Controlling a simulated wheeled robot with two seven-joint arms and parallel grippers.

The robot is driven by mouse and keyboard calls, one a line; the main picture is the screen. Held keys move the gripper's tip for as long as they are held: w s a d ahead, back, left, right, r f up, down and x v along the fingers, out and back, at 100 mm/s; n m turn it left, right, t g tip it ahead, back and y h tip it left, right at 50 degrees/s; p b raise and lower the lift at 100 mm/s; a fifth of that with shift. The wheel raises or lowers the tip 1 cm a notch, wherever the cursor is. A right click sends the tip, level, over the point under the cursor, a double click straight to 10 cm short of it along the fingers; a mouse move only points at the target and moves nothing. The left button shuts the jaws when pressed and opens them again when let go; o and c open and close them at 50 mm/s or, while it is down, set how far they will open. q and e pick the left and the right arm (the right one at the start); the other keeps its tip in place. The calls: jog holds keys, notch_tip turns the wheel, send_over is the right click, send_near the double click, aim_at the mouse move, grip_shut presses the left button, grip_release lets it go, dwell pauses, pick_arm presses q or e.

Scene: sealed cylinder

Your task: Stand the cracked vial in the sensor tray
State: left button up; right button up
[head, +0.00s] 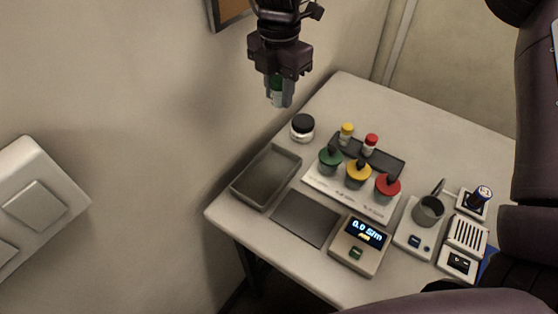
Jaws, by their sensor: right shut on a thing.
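My right gripper (279,101) hangs high at the top centre of the head view, pointing down. It is shut on a small vial (276,91) with a green upper part and a pale lower part, mostly hidden between the fingers. I cannot see a crack on it. The vial is in the air, well above and behind the table. A shallow grey open tray (247,194) lies at the table's left edge, empty. A flat dark plate (305,218) lies beside a display unit (351,259) with a lit readout. I cannot tell which is the sensor tray. My left gripper is out of view.
A yellow-capped vial (347,134) and a red-capped vial (370,145) stand on a dark rack (390,162). In front are green, yellow and red pots on a white base (328,189). A black-lidded jar (302,128), a grey cup (428,211) and small devices stand nearby.

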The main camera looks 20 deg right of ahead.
jog(key=b, duration=0.1)
send_over(279, 164)
notch_tip(279, 164, down, 16)
jog(key=shift+r, duration=0.1)
notch_tip(279, 164, down, 3)
jog(key=shift+f+b, duration=0.15)
jog(key=shift+b, duration=0.25)
jog(key=shift+f, duration=0.2)
jog(key=shift+f, duration=0.1)
jog(key=o, duration=1)
jog(key=shift+c, duration=0.2)
